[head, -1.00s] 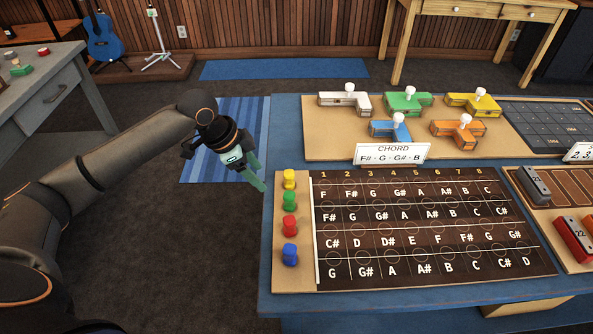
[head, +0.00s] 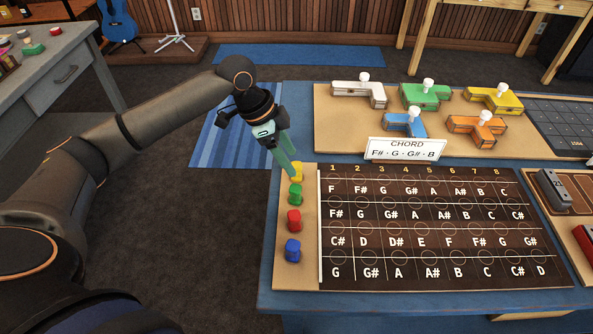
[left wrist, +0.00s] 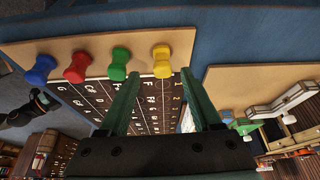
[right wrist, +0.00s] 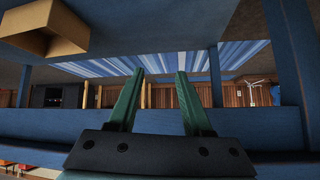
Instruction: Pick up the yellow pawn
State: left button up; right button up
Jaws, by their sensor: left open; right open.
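The yellow pawn (head: 297,172) stands at the far end of the row of pawns on the tan strip left of the fretboard. My left gripper (head: 289,172) is open, pointing down at the yellow pawn, and its fingers partly cover the pawn in the head view. In the left wrist view the yellow pawn (left wrist: 162,62) shows just beyond and between the open fingertips (left wrist: 159,78); I cannot tell whether a finger touches it. My right gripper (right wrist: 157,76) is open and empty in the right wrist view; it is not in the head view.
Green (head: 295,195), red (head: 294,221) and blue (head: 292,251) pawns stand in line nearer me. The lettered fretboard (head: 430,222) lies to the right, with a chord card (head: 405,149) behind it. Colored blocks with white knobs stand on a tan board (head: 335,140) at the back.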

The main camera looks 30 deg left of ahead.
aim_at(294, 165)
pick_arm(q)
jog(key=x, duration=0.5)
jog(key=shift+w+a, duration=0.1)
grip_shut()
dwell(0.3)
